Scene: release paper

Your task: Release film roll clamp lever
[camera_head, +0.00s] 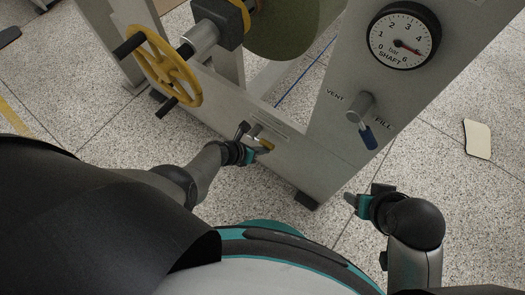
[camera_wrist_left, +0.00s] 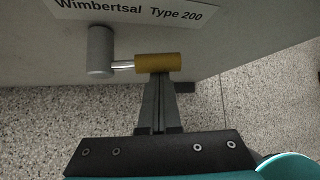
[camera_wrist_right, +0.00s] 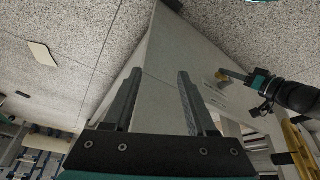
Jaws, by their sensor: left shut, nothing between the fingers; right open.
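The clamp lever has a yellow grip (camera_wrist_left: 158,62) on a thin metal rod that runs to a grey round pivot (camera_wrist_left: 100,50) on the machine's lower panel. In the left wrist view the lever lies about level, grip to the right of the pivot. My left gripper (camera_wrist_left: 159,78) is shut and empty, its fingertips right at the grip's lower edge; whether they touch cannot be told. In the head view the yellow grip (camera_head: 266,145) is just past the left gripper (camera_head: 258,150). My right gripper (camera_wrist_right: 156,85) is open and empty, away from the lever; it also shows in the head view (camera_head: 350,198).
The grey machine frame (camera_head: 330,135) carries a gauge (camera_head: 403,36), a blue-tipped vent/fill valve lever (camera_head: 368,137) and a yellow handwheel (camera_head: 163,66). A label plate (camera_wrist_left: 140,12) is above the clamp lever. A pale sheet (camera_head: 477,139) lies on the speckled floor at right.

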